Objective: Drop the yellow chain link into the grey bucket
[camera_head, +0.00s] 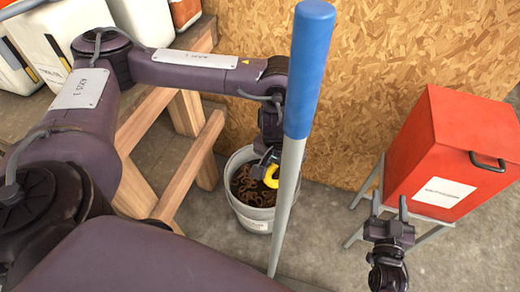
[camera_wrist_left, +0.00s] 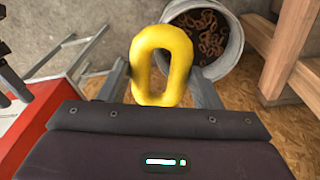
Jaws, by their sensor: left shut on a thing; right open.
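The yellow chain link (camera_wrist_left: 178,62) is an oval ring held between the fingers of my left gripper (camera_wrist_left: 160,85) in the left wrist view. In the head view the link (camera_head: 271,175) shows in front of the grey bucket's opening, partly hidden by my gripper. The grey bucket (camera_head: 254,219) stands on the floor, holding rusty chain links. In the left wrist view the bucket (camera_wrist_left: 233,47) lies beyond the link, up and to the right, so the link is held above floor level. My right gripper (camera_head: 390,215) is open and empty, in front of the red box.
A wooden bench frame (camera_head: 160,140) with white containers (camera_head: 45,50) is at the left. A red box (camera_head: 450,150) on a grey stand is at the right. A chipboard wall (camera_head: 370,60) closes the back.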

